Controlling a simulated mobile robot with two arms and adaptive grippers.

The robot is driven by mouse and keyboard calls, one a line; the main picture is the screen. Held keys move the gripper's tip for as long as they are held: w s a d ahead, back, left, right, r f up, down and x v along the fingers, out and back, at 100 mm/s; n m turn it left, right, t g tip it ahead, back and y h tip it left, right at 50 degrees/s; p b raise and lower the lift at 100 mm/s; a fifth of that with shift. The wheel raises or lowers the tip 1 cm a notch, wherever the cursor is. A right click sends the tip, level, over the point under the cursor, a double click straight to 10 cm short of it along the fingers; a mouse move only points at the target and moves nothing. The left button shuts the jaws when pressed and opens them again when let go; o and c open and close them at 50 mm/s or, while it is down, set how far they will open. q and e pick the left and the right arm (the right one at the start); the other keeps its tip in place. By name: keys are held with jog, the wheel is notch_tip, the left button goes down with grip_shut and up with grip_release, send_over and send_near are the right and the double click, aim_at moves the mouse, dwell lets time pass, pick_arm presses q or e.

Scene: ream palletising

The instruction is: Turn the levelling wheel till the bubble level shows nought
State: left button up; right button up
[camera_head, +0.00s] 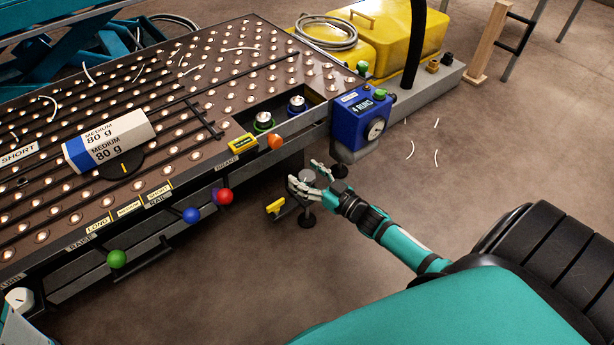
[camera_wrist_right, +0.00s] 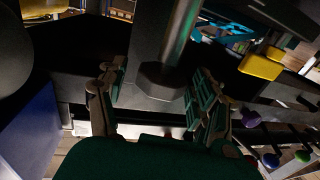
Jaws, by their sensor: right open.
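The levelling wheel looks to be the small grey disc (camera_head: 307,176) on a foot under the table's near right corner. In the right wrist view a grey many-sided knob (camera_wrist_right: 162,86) on a round shaft stands between the fingers. My right gripper (camera_head: 305,182) is open around it, with a finger on each side; I cannot tell if they touch it. A yellow-framed piece (camera_head: 243,143) on the table edge may be the bubble level; no bubble can be made out. My left gripper is not in view.
The ball-top table (camera_head: 217,128) carries a ream (camera_head: 108,140). A blue box with a gauge (camera_head: 362,118) stands beyond my right gripper. A yellow block (camera_head: 275,206) and red (camera_head: 225,196), blue (camera_head: 191,215) and green (camera_head: 117,258) knobs jut out.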

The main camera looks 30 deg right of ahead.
jog(key=c, duration=1.2)
jog(key=shift+n+y, duration=0.3)
